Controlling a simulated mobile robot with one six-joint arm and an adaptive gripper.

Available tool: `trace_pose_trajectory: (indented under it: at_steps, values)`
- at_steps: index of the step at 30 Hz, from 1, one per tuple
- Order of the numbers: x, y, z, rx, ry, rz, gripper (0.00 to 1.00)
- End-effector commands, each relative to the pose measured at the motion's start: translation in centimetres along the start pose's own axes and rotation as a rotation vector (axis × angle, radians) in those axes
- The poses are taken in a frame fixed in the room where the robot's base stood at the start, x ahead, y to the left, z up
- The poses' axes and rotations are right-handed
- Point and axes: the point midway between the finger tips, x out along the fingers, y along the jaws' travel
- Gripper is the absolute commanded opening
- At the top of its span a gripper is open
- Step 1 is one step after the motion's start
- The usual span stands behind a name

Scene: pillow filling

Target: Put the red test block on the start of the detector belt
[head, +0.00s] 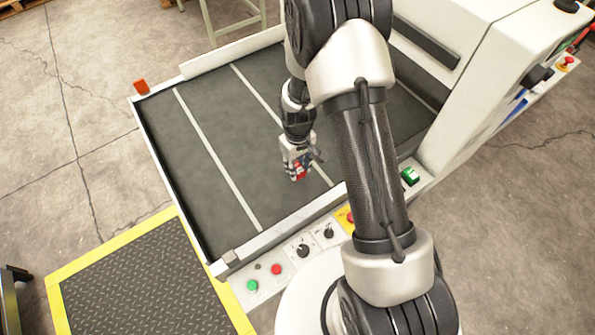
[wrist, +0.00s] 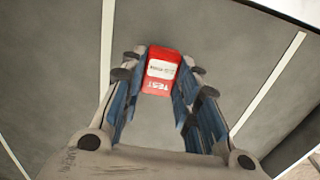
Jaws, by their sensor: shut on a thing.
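The red test block (wrist: 161,72) is between my fingertips in the wrist view, with a white label and the word TEST on it. In the head view a small part of the red block (head: 300,174) shows at the gripper's tip. My gripper (head: 298,168) is shut on it, over the dark detector belt (head: 180,150). I cannot tell whether the block touches the belt. The belt has white cross lines and its open end lies to the left. Grey belt also fills most of the wrist view (wrist: 50,60).
A white detector housing (head: 490,60) stands over the belt at the right. A control panel with buttons and knobs (head: 290,258) runs along the near edge. A small orange-red item (head: 141,87) sits at the far left corner. A yellow-edged mat (head: 140,285) lies at lower left. The left belt section is clear.

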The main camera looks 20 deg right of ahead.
Motion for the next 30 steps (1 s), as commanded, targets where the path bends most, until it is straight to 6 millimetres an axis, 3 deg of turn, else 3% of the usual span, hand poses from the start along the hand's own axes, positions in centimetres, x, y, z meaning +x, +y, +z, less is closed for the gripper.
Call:
trace_pose_trajectory:
  at_steps: [5,17,18,26,30]
  values:
    - [3.0,0.0,0.1,0.0,-0.002,-0.001,0.06]
    - [3.5,0.0,0.0,0.0,-0.001,0.0,0.06]
    - [3.5,0.0,0.0,0.0,-0.001,0.0,0.31]
    - [3.4,0.0,0.0,0.0,-0.001,0.0,0.49]
    - [3.4,0.0,0.0,0.0,-0.001,0.0,0.49]
